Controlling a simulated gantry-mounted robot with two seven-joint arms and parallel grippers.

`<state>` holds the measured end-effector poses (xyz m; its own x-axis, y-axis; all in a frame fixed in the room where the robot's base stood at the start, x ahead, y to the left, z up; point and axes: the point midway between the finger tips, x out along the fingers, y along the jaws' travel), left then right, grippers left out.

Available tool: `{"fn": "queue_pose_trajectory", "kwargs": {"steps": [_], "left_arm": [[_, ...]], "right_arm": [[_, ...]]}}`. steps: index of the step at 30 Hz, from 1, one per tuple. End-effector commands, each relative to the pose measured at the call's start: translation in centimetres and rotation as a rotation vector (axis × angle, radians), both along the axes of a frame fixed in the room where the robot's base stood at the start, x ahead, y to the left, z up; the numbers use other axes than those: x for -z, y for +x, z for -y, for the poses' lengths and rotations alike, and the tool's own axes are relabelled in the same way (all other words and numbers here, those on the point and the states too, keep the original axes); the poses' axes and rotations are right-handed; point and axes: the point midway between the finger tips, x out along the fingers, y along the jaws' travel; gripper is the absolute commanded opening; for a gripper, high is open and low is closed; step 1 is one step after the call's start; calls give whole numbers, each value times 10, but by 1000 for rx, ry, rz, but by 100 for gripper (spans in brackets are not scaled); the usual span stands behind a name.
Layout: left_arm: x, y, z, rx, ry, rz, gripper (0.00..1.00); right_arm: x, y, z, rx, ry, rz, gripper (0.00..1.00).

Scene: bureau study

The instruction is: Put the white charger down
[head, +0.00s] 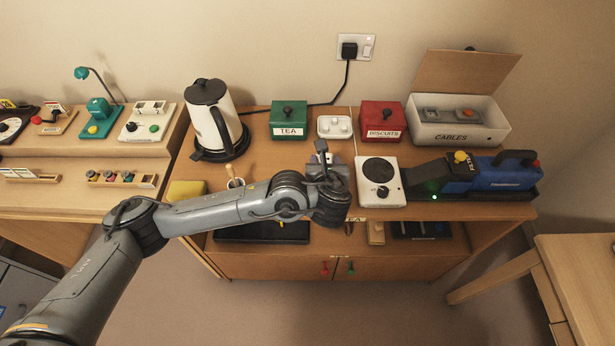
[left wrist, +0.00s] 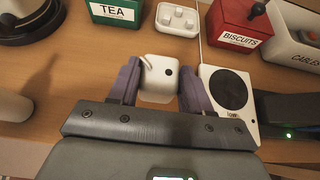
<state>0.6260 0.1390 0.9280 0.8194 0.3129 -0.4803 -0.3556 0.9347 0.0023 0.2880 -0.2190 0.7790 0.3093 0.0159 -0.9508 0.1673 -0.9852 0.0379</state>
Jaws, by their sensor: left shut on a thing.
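The white charger (left wrist: 160,72) is a small white block with a dark dot on its face. It sits between the two purple-grey fingers of my left gripper (left wrist: 152,88), which is shut on it. In the head view my left gripper (head: 326,165) is over the front of the wooden sideboard top (head: 264,160), left of the hot plate. The charger is mostly hidden there by my wrist. I cannot tell whether its underside touches the wood. My right gripper is not in view.
A white hot plate (head: 380,181) stands close on the right. Behind are a green TEA box (head: 289,121), a white tray (head: 334,127) and a red BISCUITS box (head: 382,121). A kettle (head: 213,118) and yellow sponge (head: 187,190) are left; a blue sealer-like device (head: 495,173) is far right.

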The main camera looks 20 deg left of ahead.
Motion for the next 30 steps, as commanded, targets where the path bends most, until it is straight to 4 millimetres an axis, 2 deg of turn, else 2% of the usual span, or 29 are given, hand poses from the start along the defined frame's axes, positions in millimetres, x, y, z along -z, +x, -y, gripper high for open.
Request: {"fn": "queue_pose_trajectory", "kwargs": {"steps": [1, 3, 9, 14, 22, 30], "left_arm": [[6, -2, -11, -2, 3, 1, 17], [12, -5, -22, -2, 1, 1, 17], [23, -10, -39, 0, -1, 1, 17], [30, -11, -41, 0, 0, 1, 17], [61, -10, -41, 0, 0, 2, 17], [65, -11, -41, 0, -2, 2, 17]], "right_arm": [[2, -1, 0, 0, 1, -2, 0], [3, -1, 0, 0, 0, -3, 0], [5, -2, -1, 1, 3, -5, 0], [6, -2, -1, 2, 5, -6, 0], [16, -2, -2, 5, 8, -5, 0], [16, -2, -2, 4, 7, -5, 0]]}}
